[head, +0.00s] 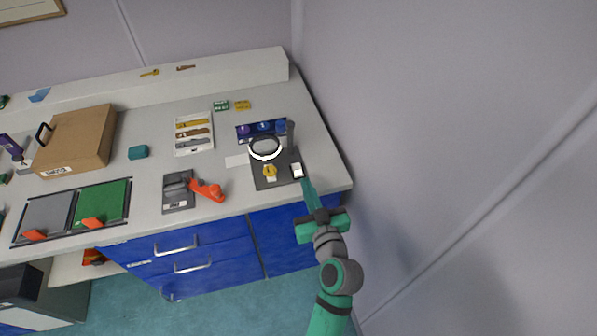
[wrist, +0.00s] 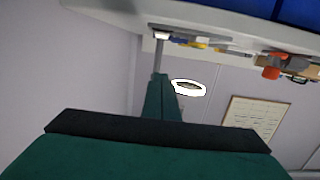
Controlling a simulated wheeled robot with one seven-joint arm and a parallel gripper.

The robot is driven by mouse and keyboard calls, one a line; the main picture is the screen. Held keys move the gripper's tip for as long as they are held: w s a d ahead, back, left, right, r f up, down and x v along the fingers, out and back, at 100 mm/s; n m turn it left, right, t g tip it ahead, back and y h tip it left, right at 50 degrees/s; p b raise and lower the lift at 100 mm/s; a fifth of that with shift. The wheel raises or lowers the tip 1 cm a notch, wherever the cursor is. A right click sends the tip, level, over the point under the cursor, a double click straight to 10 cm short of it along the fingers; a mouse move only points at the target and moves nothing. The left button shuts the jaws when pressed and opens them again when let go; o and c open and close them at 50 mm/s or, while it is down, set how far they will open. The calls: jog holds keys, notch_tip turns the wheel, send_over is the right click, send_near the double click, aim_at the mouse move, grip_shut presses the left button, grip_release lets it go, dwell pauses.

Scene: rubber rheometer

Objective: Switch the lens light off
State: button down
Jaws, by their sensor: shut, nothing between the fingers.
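The lens (head: 265,147) has a glowing white ring around it and stands above a dark base plate (head: 263,184) near the right end of the bench. The lit ring also shows in the wrist view (wrist: 203,90). A white switch (head: 297,171) sits on the right part of the base plate; a white block, likely this switch, shows in the wrist view (wrist: 161,35). My gripper (head: 307,182) is shut and empty, its teal fingers just right of the switch. In the wrist view its fingertips (wrist: 161,78) point toward the white block. I cannot tell whether they touch it.
A yellow piece (head: 269,171) sits on the base plate beside the switch. A grey post (head: 290,134) stands behind it, near a blue rack (head: 246,139). An orange-handled tool (head: 208,190) lies to the left. The wall (head: 420,120) is close on the right.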

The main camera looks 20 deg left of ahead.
send_over(297, 175)
jog(key=shift+d+f, duration=0.1)
jog(key=shift+f, duration=0.4)
notch_tip(297, 175, down, 3)
jog(key=shift+r, duration=0.15)
jog(key=shift+w+f, duration=0.1)
jog(key=shift+f, duration=0.6)
